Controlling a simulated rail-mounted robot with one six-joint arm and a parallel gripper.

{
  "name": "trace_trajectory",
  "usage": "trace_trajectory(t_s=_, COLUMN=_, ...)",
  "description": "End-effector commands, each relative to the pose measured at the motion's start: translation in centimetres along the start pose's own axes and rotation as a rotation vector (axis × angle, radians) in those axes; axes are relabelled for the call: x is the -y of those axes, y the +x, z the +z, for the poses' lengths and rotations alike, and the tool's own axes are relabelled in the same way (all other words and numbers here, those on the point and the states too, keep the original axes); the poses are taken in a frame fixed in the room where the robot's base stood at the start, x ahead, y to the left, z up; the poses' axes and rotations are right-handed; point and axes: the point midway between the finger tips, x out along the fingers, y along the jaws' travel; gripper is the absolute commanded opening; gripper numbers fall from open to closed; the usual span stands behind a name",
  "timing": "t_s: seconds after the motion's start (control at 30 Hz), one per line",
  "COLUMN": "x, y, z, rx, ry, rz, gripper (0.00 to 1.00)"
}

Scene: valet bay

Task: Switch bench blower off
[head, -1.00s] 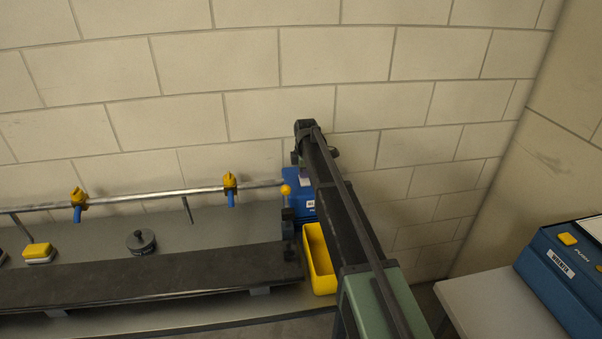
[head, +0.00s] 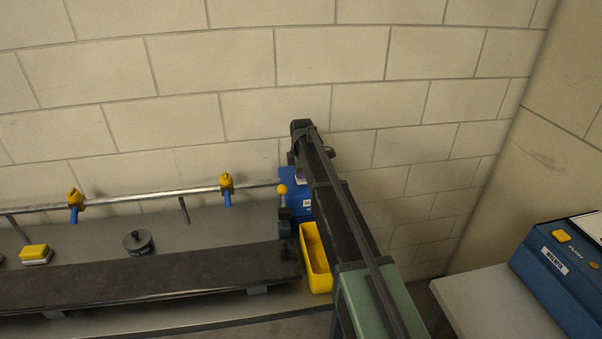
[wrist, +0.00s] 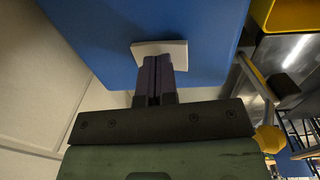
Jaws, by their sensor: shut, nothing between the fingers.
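A blue box (head: 296,206), which looks like the bench blower, stands at the right end of the bench against the wall. In the wrist view its blue face (wrist: 95,35) fills the upper part. A small white plate (wrist: 172,46), probably its switch, sits on that face. My gripper (wrist: 157,62) is shut and empty, with its fingertips right at the plate and covering its lower middle. I cannot tell whether they touch it. In the head view my arm hides part of the box, and the fingertips cannot be made out.
A yellow bin (head: 315,260) stands in front of the blue box, close to my arm. A yellow-knobbed lever (head: 282,189) is just left of the box. A pipe with yellow valves (head: 227,184) runs along the wall. A blue machine (head: 550,265) stands on a table at right.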

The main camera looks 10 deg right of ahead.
Motion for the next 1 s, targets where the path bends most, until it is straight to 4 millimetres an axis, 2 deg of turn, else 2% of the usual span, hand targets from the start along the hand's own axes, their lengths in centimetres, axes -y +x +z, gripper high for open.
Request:
trace_trajectory(t_s=0.17, x=-0.3, y=-1.8, z=0.0, rx=0.0, ry=0.0, rz=0.0, gripper=0.0)
trace_trajectory(t_s=0.63, x=-2.5, y=-12.6, z=-0.1, rx=0.0, ry=-0.001, rz=0.0, gripper=0.0)
trace_trajectory(t_s=0.77, x=-2.8, y=-13.8, z=-0.1, rx=0.0, ry=-0.001, rz=0.0, gripper=0.0)
trace_trajectory(t_s=1.0, x=-2.9, y=-13.7, z=-0.1, rx=0.0, ry=-0.001, rz=0.0, gripper=0.0)
